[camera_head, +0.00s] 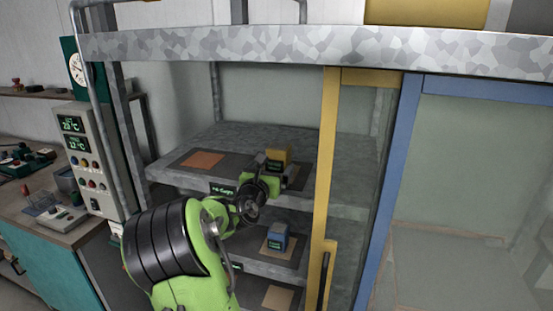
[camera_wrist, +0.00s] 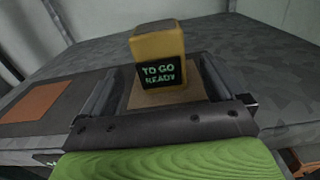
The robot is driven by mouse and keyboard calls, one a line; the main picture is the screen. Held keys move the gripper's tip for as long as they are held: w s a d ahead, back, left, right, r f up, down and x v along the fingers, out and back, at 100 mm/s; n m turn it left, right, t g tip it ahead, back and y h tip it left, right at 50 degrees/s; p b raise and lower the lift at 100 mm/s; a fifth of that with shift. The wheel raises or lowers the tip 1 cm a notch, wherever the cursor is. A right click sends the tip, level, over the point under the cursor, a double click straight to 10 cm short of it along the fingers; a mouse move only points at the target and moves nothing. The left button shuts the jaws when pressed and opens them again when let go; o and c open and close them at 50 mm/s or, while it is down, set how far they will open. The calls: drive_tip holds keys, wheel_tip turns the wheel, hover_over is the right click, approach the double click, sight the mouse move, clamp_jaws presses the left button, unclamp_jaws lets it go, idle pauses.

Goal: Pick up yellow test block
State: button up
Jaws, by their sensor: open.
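The yellow test block (camera_head: 279,154) stands upright on a square pad on the upper shelf (camera_head: 345,190) of the cabinet. In the wrist view the yellow test block (camera_wrist: 158,45) shows a dark label reading "TO GO READY" on its front. My gripper (camera_head: 268,168) is at the block in the head view. In the wrist view my gripper (camera_wrist: 158,90) is open, with one finger to the left and one to the right of the block's lower part. I cannot tell whether either finger touches it.
A blue block (camera_head: 278,236) stands on the shelf below. An orange pad (camera_head: 202,160) lies bare on the upper shelf's left. The yellow door frame (camera_head: 328,170) and blue frame (camera_head: 388,190) bound the opening on the right. A control box (camera_head: 90,155) stands left.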

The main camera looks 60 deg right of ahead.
sight(279, 156)
drive_tip(key=d, duration=0.4)
drive_tip(key=w+d+p, duration=0.1)
drive_tip(key=d, duration=0.2)
drive_tip(key=shift+r, duration=0.15)
drive_tip(key=shift+a, duration=0.1)
drive_tip(key=shift+c, duration=1.2)
drive_tip(key=c, duration=1.2)
drive_tip(key=shift+r, duration=0.2)
drive_tip(key=shift+c, duration=0.2)
